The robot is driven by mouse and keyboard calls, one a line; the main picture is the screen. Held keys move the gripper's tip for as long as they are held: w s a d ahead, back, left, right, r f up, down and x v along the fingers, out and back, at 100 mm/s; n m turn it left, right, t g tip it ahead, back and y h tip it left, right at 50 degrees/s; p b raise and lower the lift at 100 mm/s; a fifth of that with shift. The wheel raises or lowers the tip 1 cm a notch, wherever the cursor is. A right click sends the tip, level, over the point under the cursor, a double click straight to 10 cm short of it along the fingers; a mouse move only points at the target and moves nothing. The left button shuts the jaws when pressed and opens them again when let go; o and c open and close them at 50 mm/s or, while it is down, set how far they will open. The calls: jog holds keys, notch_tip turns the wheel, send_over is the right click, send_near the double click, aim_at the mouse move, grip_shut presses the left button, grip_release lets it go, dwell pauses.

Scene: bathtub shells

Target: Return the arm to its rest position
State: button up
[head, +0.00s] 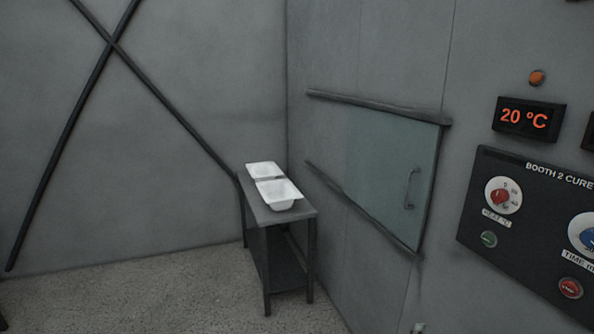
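My gripper and arm do not show in the head view. Two white bathtub shells stand on a dark grey table in the corner. The nearer shell (279,194) sits toward the front of the table top, with its hollow side up. The farther shell (264,170) sits just behind it, close to or touching it; I cannot tell which. The table (305,212) has a lower shelf.
A sliding glass door (390,170) with a handle (410,188) is on the right wall. A control panel (535,215) with knobs and buttons and a 20 °C display (528,118) are at far right. The speckled floor (140,300) left of the table is clear.

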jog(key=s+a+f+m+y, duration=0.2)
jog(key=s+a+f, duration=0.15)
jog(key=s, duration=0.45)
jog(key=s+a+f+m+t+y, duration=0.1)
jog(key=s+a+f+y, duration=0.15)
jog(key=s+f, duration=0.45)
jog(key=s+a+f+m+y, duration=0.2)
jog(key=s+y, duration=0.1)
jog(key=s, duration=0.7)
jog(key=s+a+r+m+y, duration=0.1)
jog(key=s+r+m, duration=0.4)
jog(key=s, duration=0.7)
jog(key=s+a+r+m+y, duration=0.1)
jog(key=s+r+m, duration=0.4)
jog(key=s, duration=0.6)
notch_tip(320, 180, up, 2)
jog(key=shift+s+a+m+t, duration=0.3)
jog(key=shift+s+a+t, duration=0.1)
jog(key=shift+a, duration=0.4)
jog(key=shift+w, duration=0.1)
